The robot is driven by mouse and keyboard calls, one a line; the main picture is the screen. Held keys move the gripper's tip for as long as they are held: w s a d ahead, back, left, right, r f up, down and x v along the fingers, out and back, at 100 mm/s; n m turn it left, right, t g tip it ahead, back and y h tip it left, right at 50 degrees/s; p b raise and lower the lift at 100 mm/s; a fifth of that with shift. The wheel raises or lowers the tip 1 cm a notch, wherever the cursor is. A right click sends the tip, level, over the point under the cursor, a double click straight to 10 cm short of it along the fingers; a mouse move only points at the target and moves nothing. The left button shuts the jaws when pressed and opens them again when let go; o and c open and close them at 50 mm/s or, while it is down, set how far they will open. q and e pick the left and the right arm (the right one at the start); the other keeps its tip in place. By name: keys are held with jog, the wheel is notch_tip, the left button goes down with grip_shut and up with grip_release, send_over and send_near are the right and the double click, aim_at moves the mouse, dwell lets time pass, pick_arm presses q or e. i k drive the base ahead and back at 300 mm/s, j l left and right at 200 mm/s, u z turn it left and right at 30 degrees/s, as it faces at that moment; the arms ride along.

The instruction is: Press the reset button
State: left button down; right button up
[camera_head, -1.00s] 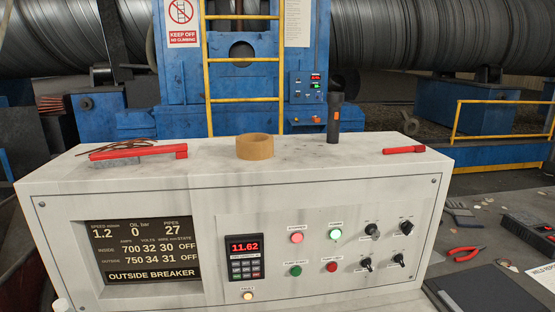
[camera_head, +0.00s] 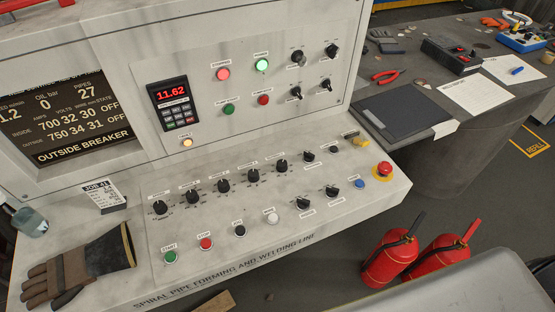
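No button in the head view carries a label that I can read as reset. On the sloped lower panel of the control desk (camera_head: 330,222) sit a green START button (camera_head: 170,257), a red STOP button (camera_head: 206,243), a black button (camera_head: 239,230) and a white button (camera_head: 271,217). A small blue button (camera_head: 360,183) is at the right end, below the red emergency stop mushroom (camera_head: 383,168) on its yellow base. On the upright panel a small pale yellow button (camera_head: 187,142) is below the red digital display (camera_head: 172,92). Neither of my grippers is in view.
Several black knobs (camera_head: 223,186) fill the lower panel. Two red fire extinguishers (camera_head: 392,254) stand on the floor at the right. A dark side table (camera_head: 395,65) holds tools and papers.

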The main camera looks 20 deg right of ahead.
aim_at(359, 183)
jog(key=z, duration=1.25)
